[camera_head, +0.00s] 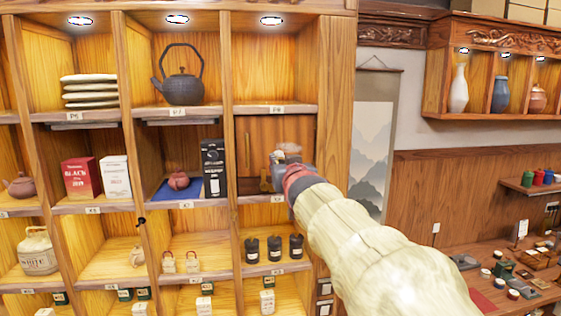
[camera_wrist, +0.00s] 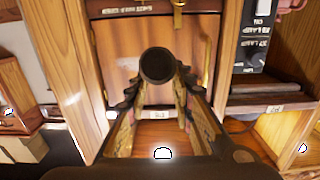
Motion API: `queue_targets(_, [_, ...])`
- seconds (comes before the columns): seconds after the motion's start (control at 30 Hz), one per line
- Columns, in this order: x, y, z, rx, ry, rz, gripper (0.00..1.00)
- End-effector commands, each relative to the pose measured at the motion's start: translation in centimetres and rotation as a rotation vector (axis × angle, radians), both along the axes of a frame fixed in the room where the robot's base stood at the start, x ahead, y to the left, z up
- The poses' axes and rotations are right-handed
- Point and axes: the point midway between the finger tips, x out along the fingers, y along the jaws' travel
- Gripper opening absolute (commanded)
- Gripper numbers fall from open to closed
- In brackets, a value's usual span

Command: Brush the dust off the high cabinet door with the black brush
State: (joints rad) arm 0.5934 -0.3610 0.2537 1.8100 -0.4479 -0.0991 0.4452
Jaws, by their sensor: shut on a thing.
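The cabinet door (camera_head: 258,145) is a brown wooden panel in a shelf bay right of the black box; it also fills the middle of the wrist view (camera_wrist: 118,62). A brass handle (camera_wrist: 180,14) shows on it there. My gripper (camera_head: 284,172) is at the door's right side in the head view. In the wrist view my gripper (camera_wrist: 158,92) is shut on the black brush (camera_wrist: 157,65), whose round dark end points at the camera. Its bristles are hidden, so I cannot tell whether they touch the door.
A tall black box (camera_head: 213,168) and a small red teapot (camera_head: 178,180) on a blue cloth stand in the bay to the left. Several black jars (camera_head: 274,248) stand on the shelf below. A wooden upright (camera_head: 337,120) borders the door bay on the right.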

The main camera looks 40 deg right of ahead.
Motion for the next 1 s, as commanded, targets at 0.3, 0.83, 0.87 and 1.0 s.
queue_targets(0.3, [-0.3,0.2,0.1,-0.001,-0.001,0.0,0.0])
queue_targets(0.83, [-2.5,1.5,0.0,-0.001,0.001,0.0,0.0])
queue_targets(0.87, [-2.5,1.5,0.0,0.0,0.0,0.0,0.0])
queue_targets(1.0, [-2.5,1.6,0.0,-0.001,-0.001,0.0,0.0])
